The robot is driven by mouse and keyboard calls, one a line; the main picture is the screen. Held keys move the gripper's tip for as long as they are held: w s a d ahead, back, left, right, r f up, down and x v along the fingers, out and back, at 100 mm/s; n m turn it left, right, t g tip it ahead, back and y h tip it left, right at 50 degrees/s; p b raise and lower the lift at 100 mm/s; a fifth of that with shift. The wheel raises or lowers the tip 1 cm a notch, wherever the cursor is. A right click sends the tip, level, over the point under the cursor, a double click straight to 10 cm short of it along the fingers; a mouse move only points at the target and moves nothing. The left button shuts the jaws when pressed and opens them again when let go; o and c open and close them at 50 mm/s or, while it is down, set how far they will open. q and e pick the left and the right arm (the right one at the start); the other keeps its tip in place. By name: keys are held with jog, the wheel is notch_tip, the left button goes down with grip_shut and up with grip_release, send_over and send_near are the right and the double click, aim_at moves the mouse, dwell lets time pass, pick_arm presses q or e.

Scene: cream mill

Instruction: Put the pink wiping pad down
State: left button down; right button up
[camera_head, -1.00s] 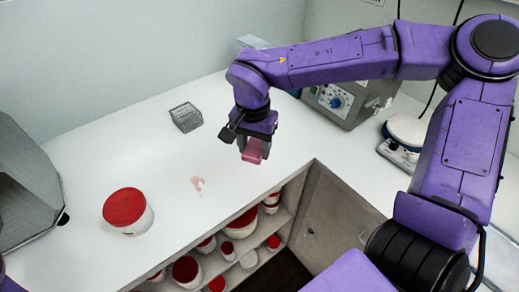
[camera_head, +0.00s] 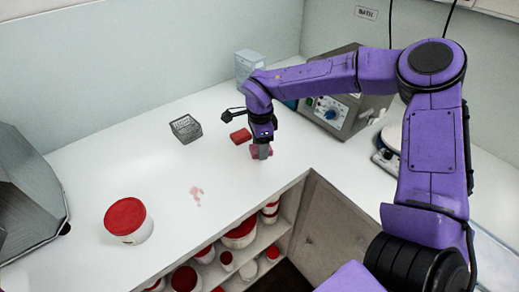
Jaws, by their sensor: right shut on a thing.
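The pink wiping pad (camera_head: 255,154) is between the fingers of my right gripper (camera_head: 263,151), low at the white counter near its inner front edge. The gripper points down and is shut on the pad, and its fingers hide part of it. I cannot tell whether the pad touches the counter. A red pad-like block (camera_head: 240,136) lies on the counter just left of and behind the gripper. My left gripper is not in view.
A pink smear (camera_head: 196,194) marks the counter (camera_head: 150,170). A red-lidded tub (camera_head: 128,220) stands left, a grey wire basket (camera_head: 186,128) behind. A dialled machine (camera_head: 334,108) and a scale (camera_head: 386,158) stand right. Shelves below hold several red-lidded tubs (camera_head: 240,235).

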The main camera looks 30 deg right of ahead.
jog(key=f, duration=0.3)
jog(key=shift+w+d+f, duration=0.2)
jog(key=shift+w+f, duration=0.15)
jog(key=shift+f, duration=0.15)
jog(key=shift+f, duration=0.1)
jog(key=o, duration=0.9)
jog(key=shift+o, duration=0.2)
jog(key=shift+r, duration=0.3)
notch_tip(320, 180, up, 12)
jog(key=shift+f+b, duration=0.15)
jog(key=shift+b, duration=0.35)
